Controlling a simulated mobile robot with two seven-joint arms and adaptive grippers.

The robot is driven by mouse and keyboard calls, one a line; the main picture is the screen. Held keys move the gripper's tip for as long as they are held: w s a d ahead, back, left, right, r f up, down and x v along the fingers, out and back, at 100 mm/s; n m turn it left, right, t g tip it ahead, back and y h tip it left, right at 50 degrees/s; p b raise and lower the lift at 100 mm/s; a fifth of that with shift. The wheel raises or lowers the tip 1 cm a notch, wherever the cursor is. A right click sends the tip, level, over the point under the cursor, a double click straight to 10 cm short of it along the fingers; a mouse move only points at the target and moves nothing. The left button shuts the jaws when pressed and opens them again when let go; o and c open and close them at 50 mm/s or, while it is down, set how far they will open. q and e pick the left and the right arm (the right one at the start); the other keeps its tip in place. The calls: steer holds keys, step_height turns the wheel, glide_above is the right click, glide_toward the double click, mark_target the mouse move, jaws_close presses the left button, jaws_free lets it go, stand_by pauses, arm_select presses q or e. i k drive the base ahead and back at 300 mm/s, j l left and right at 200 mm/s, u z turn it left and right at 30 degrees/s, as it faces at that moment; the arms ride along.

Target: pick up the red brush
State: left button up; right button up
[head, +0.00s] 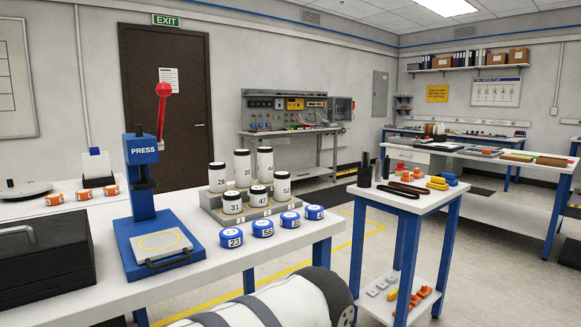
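I cannot make out a red brush for certain in the head view. A small white-topped table with blue legs (440,197) stands at the right. It holds dark upright holders (364,172), long dark tools (398,191), several orange pieces (405,168), and yellow (437,184) and blue (449,179) pieces. Any brush among them is too small to tell. The clear red thing is the lever knob (163,90) on the blue press (141,150). Part of my white arm shows at the bottom centre; neither gripper is in view.
The long white bench (95,235) bears the press, numbered white canisters (232,203) on a grey stepped stand, blue numbered pucks (263,228), orange pucks (83,195) and a black box (42,260). Back benches (480,156) stand at right. Floor shows between bench and small table.

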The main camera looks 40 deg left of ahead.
mark_target(401, 169)
steer(key=u, duration=0.75)
steer(key=z, duration=1.9)
steer(key=u, duration=1.9)
steer(key=i+l+z, duration=0.1)
steer(key=z, duration=0.65)
steer(key=i+z, duration=0.2)
steer(key=z, duration=0.15)
steer(key=i, duration=2.4)
steer(key=i+u, duration=0.1)
steer(key=i, duration=0.4)
steer(key=i+l+u, duration=0.1)
steer(key=i, duration=0.4)
steer(key=i+l+u, duration=0.1)
steer(key=i, duration=0.4)
steer(key=i+l+u, duration=0.1)
steer(key=i, duration=0.35)
steer(key=i+l+u, duration=0.1)
steer(key=i+l, duration=0.2)
steer(key=i, duration=0.2)
